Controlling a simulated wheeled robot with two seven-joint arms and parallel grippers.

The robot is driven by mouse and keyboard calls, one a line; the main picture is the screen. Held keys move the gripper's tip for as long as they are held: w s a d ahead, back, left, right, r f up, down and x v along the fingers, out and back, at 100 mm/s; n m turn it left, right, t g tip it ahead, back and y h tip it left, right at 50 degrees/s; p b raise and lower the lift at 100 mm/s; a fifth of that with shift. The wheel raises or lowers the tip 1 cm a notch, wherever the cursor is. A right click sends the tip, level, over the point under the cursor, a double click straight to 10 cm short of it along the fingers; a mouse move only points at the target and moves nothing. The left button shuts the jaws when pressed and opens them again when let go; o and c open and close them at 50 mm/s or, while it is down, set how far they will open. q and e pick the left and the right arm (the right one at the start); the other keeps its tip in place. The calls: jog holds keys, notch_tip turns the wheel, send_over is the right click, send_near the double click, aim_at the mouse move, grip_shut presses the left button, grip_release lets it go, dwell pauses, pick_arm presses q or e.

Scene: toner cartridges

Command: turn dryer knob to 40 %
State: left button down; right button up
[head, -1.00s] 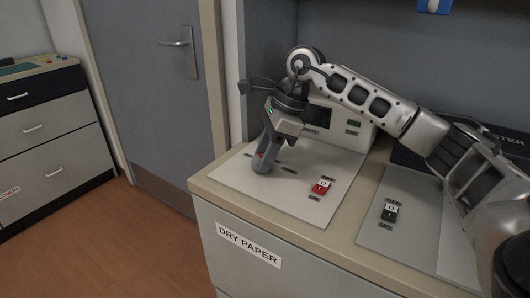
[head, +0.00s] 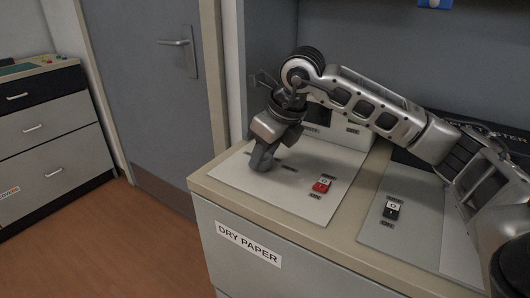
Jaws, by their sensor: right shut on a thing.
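My right gripper (head: 263,160) points down over the left part of the light panel (head: 240,179) on top of the cabinet labelled DRY PAPER. It is shut on the dryer knob, which its fingers and wrist hide. The knob's angle and scale marks cannot be read. A red rocker switch (head: 321,185) sits on the same panel, right of the gripper and apart from it. My left gripper is not in view.
A second panel (head: 420,223) with a black switch (head: 391,209) lies to the right, under my right arm. A grey door (head: 150,90) and a drawer unit (head: 50,130) stand at left. The floor between is clear.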

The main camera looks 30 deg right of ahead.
jog(key=shift+a+m+h, duration=0.1)
jog(key=shift+m+h, duration=0.3)
jog(key=shift+m, duration=0.7)
jog(key=o, duration=1)
jog(key=p+v, duration=0.1)
jog(key=v, duration=1.5)
jog(key=shift+a, duration=0.15)
